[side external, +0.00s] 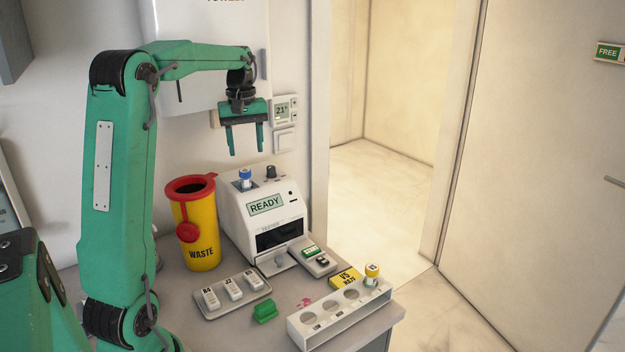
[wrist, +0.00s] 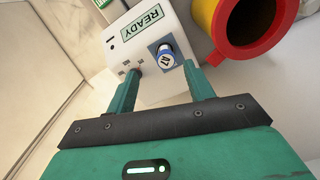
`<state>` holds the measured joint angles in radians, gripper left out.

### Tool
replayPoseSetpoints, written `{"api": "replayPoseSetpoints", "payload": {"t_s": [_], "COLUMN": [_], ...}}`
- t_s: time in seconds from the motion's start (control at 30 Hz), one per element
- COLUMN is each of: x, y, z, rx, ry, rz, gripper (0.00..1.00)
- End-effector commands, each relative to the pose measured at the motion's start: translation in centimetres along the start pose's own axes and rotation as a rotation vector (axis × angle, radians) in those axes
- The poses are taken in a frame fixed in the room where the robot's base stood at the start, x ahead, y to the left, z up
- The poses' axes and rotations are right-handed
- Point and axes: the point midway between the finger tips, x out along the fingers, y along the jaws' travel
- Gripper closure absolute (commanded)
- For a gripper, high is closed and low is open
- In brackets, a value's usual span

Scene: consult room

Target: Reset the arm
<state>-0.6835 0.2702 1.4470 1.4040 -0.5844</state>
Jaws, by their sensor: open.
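My arm is raised over the counter. My gripper (side external: 246,153) points down with its two green fingers apart and nothing between them. It hangs in the air above the white tester machine (side external: 238,208), whose screen reads READY. In the wrist view my gripper (wrist: 162,88) also shows open, with the machine (wrist: 150,95) beyond the fingertips. A blue-capped vial (side external: 245,176) stands upright in the machine's top, below the gripper. It also shows in the wrist view (wrist: 166,58) close to one fingertip.
A yellow waste bin (side external: 200,235) with a red rim stands left of the machine. In front lie a tray (side external: 232,305) of labelled white pieces, a green clip (side external: 265,312), a white rack (side external: 345,318) with a yellow-capped vial (side external: 372,270), and a yellow card (side external: 344,277). A wall thermostat (side external: 283,109) is near the gripper.

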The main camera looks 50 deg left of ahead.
Motion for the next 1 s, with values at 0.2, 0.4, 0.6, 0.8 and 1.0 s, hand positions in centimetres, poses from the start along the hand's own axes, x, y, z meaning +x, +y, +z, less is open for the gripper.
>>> {"api": "replayPoseSetpoints", "payload": {"t_s": [0.2,0.4,0.6,0.8,1.0], "x": [-1.4,-2.2,-2.4,-1.9,-0.6], "y": [1.4,2.1,1.9,0.9,-0.7], "z": [4.7,10.3,15.8,20.9,25.5], "rx": [0.155,0.345,0.535,0.723,0.909], "ry": [0.048,0.105,0.164,0.224,0.285], "rz": [0.034,0.077,0.121,0.168,0.217], "gripper": [0.47,0.47,0.47,0.47,0.47]}}
